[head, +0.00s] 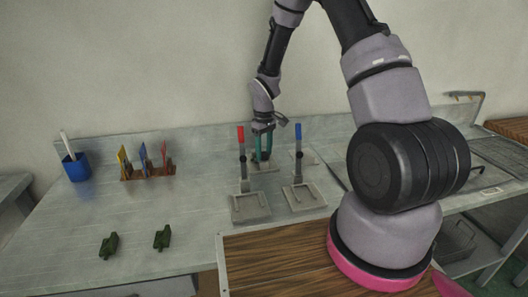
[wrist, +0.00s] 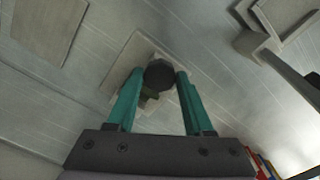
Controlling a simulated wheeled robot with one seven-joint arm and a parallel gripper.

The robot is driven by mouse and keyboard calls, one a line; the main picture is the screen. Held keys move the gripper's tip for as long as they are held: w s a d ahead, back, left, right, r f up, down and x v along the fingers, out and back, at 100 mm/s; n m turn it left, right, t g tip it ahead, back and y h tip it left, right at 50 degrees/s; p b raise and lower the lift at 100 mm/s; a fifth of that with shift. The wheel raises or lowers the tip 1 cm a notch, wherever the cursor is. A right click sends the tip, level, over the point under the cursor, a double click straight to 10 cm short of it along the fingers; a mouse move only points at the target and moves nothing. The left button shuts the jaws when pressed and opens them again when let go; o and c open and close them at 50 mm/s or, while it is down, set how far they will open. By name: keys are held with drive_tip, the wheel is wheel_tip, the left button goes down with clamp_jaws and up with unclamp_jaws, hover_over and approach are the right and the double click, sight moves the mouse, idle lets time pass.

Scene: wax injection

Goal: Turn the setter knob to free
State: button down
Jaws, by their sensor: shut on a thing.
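The setter knob (wrist: 159,75) appears to be the dark round knob in the wrist view, above a square pale plate (wrist: 135,52) on the bench. Something dark green shows just below the knob. My gripper (wrist: 158,78) has its two teal fingers on either side of the knob and is shut on it. In the head view, my gripper (head: 262,150) points down over the plate (head: 264,169), behind the two lever stands. The knob is mostly hidden there by the fingers. I cannot read any mark showing the knob's setting.
A red-handled lever (head: 241,150) and a blue-handled lever (head: 298,150) stand in front of my gripper. A blue cup (head: 76,168), a brown rack (head: 148,172) and two green pieces (head: 109,246) (head: 162,238) are on the left. The bench between is clear.

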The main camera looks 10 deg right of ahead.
sight(264, 154)
drive_tip(key=shift+n, duration=1.1)
drive_tip(key=shift+c, duration=1.4)
unclamp_jaws()
wheel_tip(264, 154, up, 11)
